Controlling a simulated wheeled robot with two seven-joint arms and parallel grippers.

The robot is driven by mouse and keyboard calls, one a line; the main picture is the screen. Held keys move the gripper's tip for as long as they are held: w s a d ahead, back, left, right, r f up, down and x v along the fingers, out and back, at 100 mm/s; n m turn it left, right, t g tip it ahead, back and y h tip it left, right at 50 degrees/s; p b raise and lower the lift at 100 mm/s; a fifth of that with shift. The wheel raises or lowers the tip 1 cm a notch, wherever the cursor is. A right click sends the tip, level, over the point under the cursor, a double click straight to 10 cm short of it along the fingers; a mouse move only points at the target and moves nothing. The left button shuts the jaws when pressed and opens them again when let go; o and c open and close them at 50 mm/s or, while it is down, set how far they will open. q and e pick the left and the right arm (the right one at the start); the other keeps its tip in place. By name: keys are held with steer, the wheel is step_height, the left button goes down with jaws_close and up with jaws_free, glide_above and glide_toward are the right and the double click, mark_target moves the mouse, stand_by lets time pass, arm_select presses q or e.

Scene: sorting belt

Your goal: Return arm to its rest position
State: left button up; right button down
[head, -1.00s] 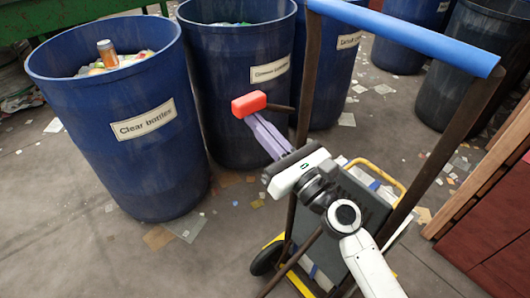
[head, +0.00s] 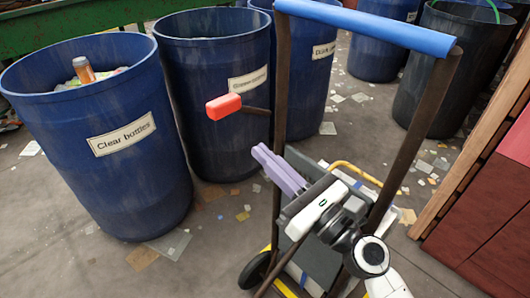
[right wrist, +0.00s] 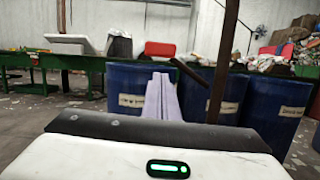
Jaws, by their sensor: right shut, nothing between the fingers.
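My right gripper (head: 258,152) has pale purple fingers closed together with nothing between them. In the head view it is in front of the hand cart's dark frame, pointing up and left. My white right arm comes in from the lower right. In the right wrist view the closed fingers (right wrist: 161,76) point toward the blue barrels. My left gripper and arm are not in view.
A hand cart with a blue handle bar (head: 365,27) and a red grip (head: 223,106) stands close around my right arm. Blue barrels, one labelled "Clear bottles" (head: 100,175), stand at the left and behind. A wooden-edged red box (head: 480,225) is at the right.

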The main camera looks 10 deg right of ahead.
steer(key=shift+f, duration=0.1)
steer(key=s+f+n+g+h, duration=0.2)
steer(key=s+f+n, duration=0.1)
steer(key=f+n, duration=0.55)
steer(key=s+f+n+g+h, duration=0.1)
steer(key=s+f+n+g, duration=0.25)
steer(key=f+n, duration=0.45)
steer(key=s+d+f+n+g+h, duration=0.2)
steer(key=s+d+f+n, duration=0.1)
steer(key=s+f+n, duration=0.3)
steer(key=s+d+f+n+g+h, duration=0.1)
steer(key=s+d+f+n+h, duration=0.2)
steer(key=s+f+n, duration=0.4)
step_height(320, 180, down, 3)
steer(key=n, duration=0.3)
steer(key=shift+d+f+g+p, duration=0.2)
steer(key=shift+d+g+p, duration=0.05)
steer(key=shift+g+p, duration=0.1)
